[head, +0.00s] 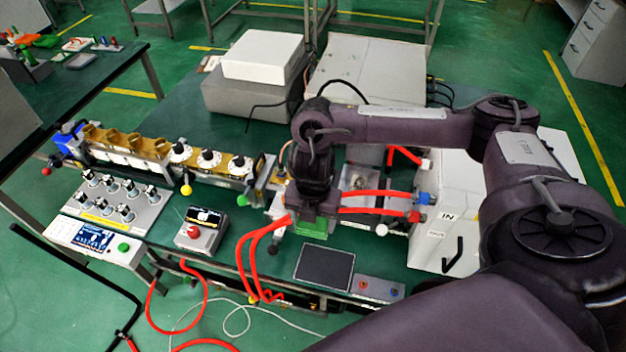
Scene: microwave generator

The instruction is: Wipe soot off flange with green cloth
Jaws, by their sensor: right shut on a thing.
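My right arm reaches in from the right, and its gripper (309,212) points down at the middle of the bench. The right gripper is shut on the green cloth (312,229), which shows as a small green patch under the fingers. A metal fitting (361,182) with a round port stands just right of the gripper, between red hoses. I cannot tell whether it is the flange, and no soot can be made out. The arm and gripper hide what lies directly behind and under them. My left gripper is not in view.
Red hoses (375,210) run from the fitting to a white box (446,225) marked IN. A row of brass waveguide parts (125,146) stands on the left. A control box with a red button (200,229) and a black pad (323,267) lie near the front edge.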

